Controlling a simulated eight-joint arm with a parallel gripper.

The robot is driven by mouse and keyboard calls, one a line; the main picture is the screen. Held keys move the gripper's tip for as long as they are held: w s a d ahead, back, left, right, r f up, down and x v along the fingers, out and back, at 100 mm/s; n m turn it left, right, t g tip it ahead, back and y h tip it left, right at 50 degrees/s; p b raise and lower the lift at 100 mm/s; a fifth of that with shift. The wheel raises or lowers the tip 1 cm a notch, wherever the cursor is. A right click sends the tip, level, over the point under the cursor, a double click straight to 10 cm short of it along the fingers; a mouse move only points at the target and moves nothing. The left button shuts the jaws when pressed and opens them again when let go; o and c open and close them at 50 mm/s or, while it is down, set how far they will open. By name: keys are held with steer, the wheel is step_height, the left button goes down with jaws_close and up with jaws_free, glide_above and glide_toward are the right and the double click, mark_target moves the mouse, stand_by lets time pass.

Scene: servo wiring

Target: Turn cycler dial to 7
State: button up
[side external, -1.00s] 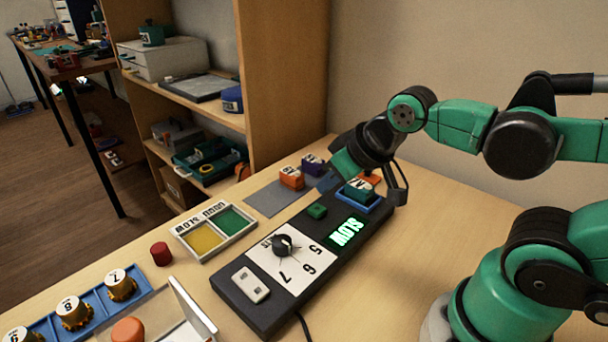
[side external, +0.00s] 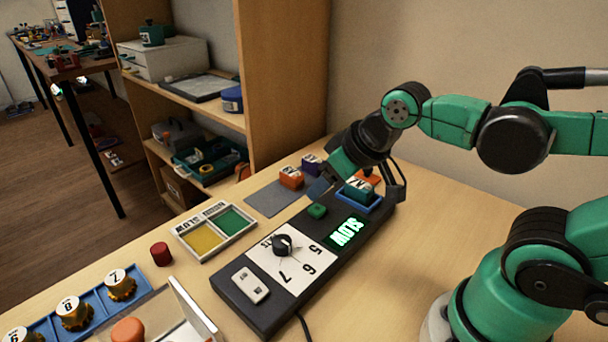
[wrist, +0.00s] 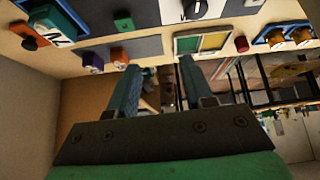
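The cycler (side external: 238,300) is a long dark box on the bench with a round black dial (side external: 283,243) on a white plate marked 5, 6 and 7. The dial also shows at the top edge of the wrist view (wrist: 193,9). Its exact setting cannot be read. A green display (side external: 346,230) reads SLOW, beside a green button (side external: 317,211). A servo (side external: 358,188) sits in a blue holder at the box's far end. My gripper (side external: 357,191) is open and empty near that end, away from the dial. Its two spread fingers show in the wrist view (wrist: 155,76).
A tray (side external: 215,232) with yellow and green sections lies left of the cycler. A red cylinder (side external: 161,254) and a blue rack (side external: 97,305) of gold servo parts are nearer. Orange (side external: 291,178) and purple blocks stand behind on a grey mat.

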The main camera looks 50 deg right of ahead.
steer(key=o, duration=0.3)
steer(key=shift+w+a+n+g, duration=0.3)
steer(key=shift+w+n+g, duration=0.1)
steer(key=shift+n, duration=0.2)
steer(key=n+g, duration=0.5)
steer(key=n, duration=0.1)
glide_above(282, 240)
steer(key=f, duration=0.3)
steer(key=shift+s+d+f, duration=0.2)
steer(key=shift+d+f, duration=0.15)
steer(key=shift+w+a+f+n+g, duration=0.15)
steer(key=shift+a+f+n+g, duration=0.2)
steer(key=shift+f+n, duration=0.2)
steer(key=shift+f, duration=2.8)
jaws_close()
